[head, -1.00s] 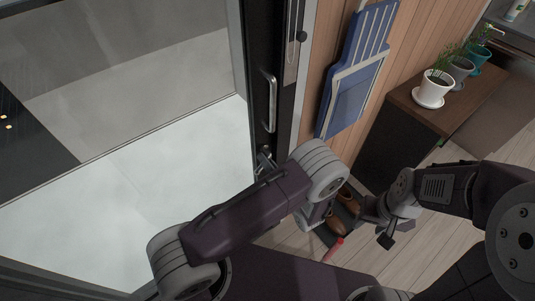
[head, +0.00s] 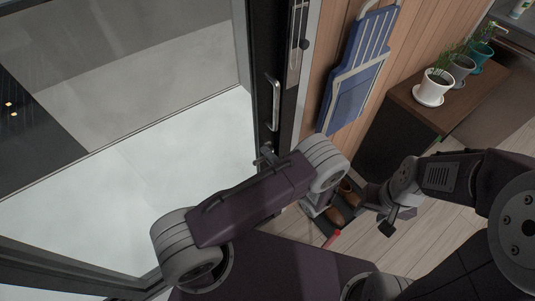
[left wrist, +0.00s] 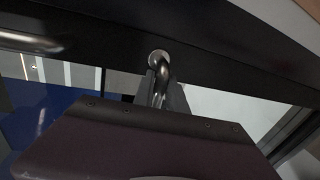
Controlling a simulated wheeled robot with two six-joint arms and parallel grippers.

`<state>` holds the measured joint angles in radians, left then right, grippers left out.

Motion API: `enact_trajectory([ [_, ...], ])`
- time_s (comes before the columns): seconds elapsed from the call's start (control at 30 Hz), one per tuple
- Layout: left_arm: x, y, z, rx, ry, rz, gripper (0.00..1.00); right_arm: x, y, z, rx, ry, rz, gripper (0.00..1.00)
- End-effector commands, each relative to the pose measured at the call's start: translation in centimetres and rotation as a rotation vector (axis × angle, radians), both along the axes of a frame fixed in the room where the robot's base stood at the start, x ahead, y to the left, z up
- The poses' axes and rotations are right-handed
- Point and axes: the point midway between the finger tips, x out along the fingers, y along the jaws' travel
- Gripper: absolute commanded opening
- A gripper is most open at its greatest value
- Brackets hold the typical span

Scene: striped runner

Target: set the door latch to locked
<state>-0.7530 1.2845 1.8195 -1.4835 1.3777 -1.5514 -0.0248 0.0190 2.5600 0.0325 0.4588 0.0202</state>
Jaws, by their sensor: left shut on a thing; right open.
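The door latch (left wrist: 158,58) shows in the left wrist view as a shiny metal lever on a round base, set in the dark door frame. My left gripper (left wrist: 161,98) is shut on its lever, one dark finger on each side. In the head view, the latch area (head: 267,151) sits low on the dark door edge, below the long metal door handle (head: 273,104). My left arm hides most of the left gripper there. The latch's exact angle is hard to tell. My right gripper (head: 387,217) is open and empty, above the floor at right, away from the door.
A blue folded board (head: 352,82) leans on the wood wall right of the door. Brown shoes (head: 340,208) and a red object (head: 332,239) lie below it. A cabinet (head: 465,98) with potted plants stands at right. Glass (head: 120,180) fills the left.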

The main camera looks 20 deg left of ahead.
Motion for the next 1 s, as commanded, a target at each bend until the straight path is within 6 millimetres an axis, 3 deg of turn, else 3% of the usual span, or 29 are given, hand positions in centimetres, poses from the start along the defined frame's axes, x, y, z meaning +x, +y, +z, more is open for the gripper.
enact_trajectory([
  [0.53,0.0,0.0,0.0,0.013,0.02,-0.002,0.0,0.0,0.0,0.1,0.0,0.0,0.0,0.46],
  [0.57,0.0,0.0,0.0,0.013,0.02,-0.002,0.22,0.0,0.0,0.1,0.0,0.0,0.0,0.46],
  [0.6,0.0,0.0,0.0,0.014,0.02,-0.002,0.26,0.0,0.0,0.1,0.0,0.0,0.0,0.46],
  [0.87,0.0,0.0,0.0,0.014,0.017,-0.001,0.26,0.0,0.0,0.1,0.0,0.0,0.0,0.46],
  [1.0,-0.8,-1.3,0.3,0.012,0.017,-0.005,0.26,0.0,0.0,0.0,0.0,0.0,0.0,0.46],
])
